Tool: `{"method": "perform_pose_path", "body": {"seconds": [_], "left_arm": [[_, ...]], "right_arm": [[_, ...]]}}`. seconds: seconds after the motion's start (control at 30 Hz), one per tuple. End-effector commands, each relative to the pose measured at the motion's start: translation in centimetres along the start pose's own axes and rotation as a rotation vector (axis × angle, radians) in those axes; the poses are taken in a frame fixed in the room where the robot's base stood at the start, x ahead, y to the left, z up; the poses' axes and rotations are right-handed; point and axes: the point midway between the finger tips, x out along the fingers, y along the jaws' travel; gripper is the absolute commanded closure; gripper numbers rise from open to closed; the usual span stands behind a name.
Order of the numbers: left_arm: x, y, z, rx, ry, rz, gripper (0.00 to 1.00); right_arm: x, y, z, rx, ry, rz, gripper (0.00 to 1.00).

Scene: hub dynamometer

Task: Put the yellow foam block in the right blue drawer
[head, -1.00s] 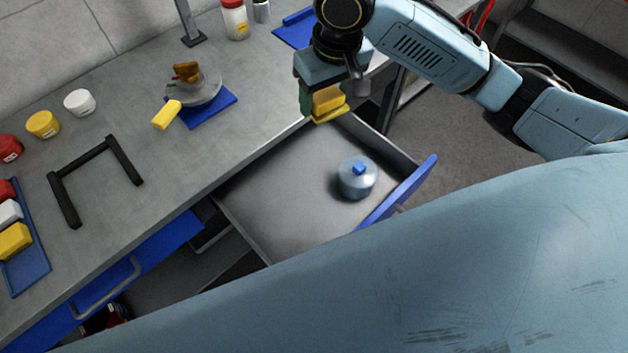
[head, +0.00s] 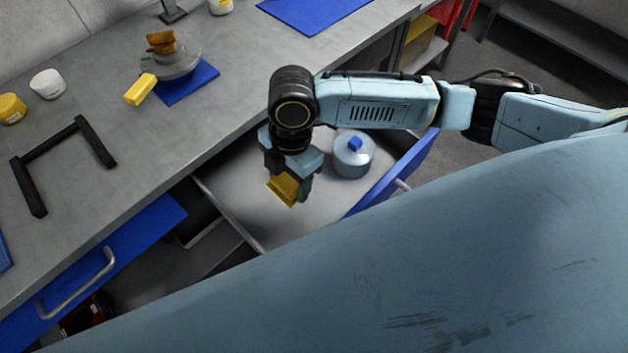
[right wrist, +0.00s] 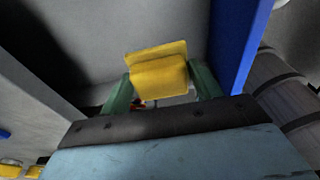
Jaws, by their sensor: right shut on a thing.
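The right blue drawer (head: 247,208) is pulled open, its blue front at the right. My right gripper (head: 288,192) is over the drawer's inside, shut on the yellow foam block (head: 284,189). In the right wrist view the yellow foam block (right wrist: 158,72) is held between the two green fingers, with the grey drawer floor beyond it. I cannot tell whether the block touches the floor. My left gripper is not in view.
A round grey-blue container with a blue knob (head: 352,156) stands in the drawer, right of my gripper. On the bench are a black frame (head: 62,160), a yellow piece (head: 140,89) and a blue mat (head: 190,84). Another blue drawer (head: 110,262) is at the left.

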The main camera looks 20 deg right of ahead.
Motion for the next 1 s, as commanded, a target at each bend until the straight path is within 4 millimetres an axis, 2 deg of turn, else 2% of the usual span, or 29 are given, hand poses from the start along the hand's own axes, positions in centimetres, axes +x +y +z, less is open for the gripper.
{"method": "perform_pose_path", "body": {"seconds": [0.03, 0.1, 0.23, 0.37, 0.7, 0.87, 1.0], "left_arm": [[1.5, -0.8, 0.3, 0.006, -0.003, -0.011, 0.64], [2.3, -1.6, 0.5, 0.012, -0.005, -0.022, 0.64], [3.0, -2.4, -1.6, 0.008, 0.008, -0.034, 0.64], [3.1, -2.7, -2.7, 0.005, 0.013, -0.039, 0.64], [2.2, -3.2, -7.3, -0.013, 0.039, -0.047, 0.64], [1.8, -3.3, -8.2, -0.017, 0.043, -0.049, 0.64], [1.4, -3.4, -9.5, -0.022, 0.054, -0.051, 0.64]], "right_arm": [[1.6, 0.0, 0.3, 0.001, 0.000, 0.000, 0.55], [2.3, 0.1, 0.4, 0.001, -0.001, 0.001, 0.55], [3.6, 0.1, 0.6, 0.002, -0.001, 0.001, 0.55], [4.4, 0.1, 0.7, 0.003, -0.001, 0.000, 0.55], [9.3, 0.1, 1.5, 0.004, -0.001, -0.001, 0.55], [10.1, 0.2, 1.6, 0.003, -0.001, 0.001, 0.55], [11.6, 0.1, 1.9, 0.004, -0.002, -0.001, 0.55]]}}
